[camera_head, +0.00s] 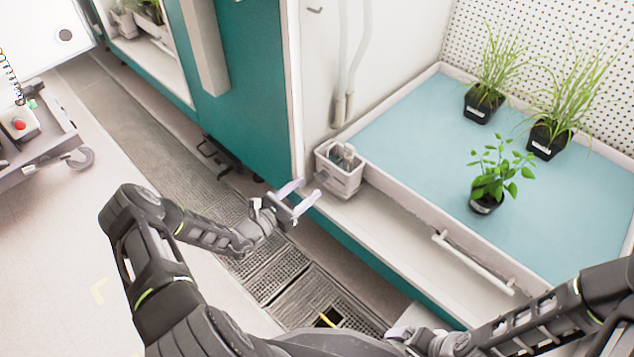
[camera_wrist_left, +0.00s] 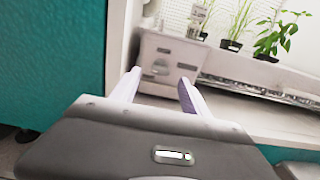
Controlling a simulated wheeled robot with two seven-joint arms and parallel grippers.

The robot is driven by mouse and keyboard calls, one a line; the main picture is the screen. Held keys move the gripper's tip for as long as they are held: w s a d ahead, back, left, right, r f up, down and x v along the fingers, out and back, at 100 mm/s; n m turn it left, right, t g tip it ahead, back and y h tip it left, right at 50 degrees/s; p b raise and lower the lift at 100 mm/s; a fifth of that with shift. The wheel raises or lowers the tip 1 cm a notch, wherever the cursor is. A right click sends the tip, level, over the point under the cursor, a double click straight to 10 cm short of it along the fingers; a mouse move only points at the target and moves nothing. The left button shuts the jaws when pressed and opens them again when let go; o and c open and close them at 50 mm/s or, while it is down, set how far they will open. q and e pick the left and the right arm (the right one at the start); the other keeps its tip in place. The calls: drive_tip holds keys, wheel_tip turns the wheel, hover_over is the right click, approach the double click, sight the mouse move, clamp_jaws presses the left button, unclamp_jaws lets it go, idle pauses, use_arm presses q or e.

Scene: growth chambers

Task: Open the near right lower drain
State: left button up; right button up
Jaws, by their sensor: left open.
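The right chamber holds a pale tray (camera_head: 405,205) with a blue floor. A small grey-white box (camera_head: 340,175) is at the tray's near left corner, and I cannot tell for sure that it is the drain. In the left wrist view the box (camera_wrist_left: 178,52) shows a small fitting on its front, too blurred to tell its state. My left gripper (camera_head: 309,189) is open and empty, just short of the box and lower in the picture; its fingers (camera_wrist_left: 160,77) point towards the box. My right gripper (camera_head: 400,333) is at the bottom edge, partly hidden by my arm.
A white bar (camera_head: 472,262) runs along the tray's front. Three potted plants (camera_head: 487,190) stand in the tray. Pale hoses (camera_head: 345,75) hang behind the box. A teal cabinet wall (camera_head: 245,90) rises left of it. Floor grates (camera_head: 275,270) lie below; a trolley (camera_head: 40,140) stands left.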

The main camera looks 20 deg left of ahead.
sight(318, 180)
use_arm(q)
drive_tip(key=b+x, duration=0.1)
drive_tip(key=x, duration=0.3)
drive_tip(key=shift+d+f, duration=0.1)
drive_tip(key=shift+f, duration=0.05)
drive_tip(key=shift+w+d+b, duration=0.15)
drive_tip(key=shift+w+b, duration=0.15)
drive_tip(key=shift+w, duration=0.3)
clamp_jaws()
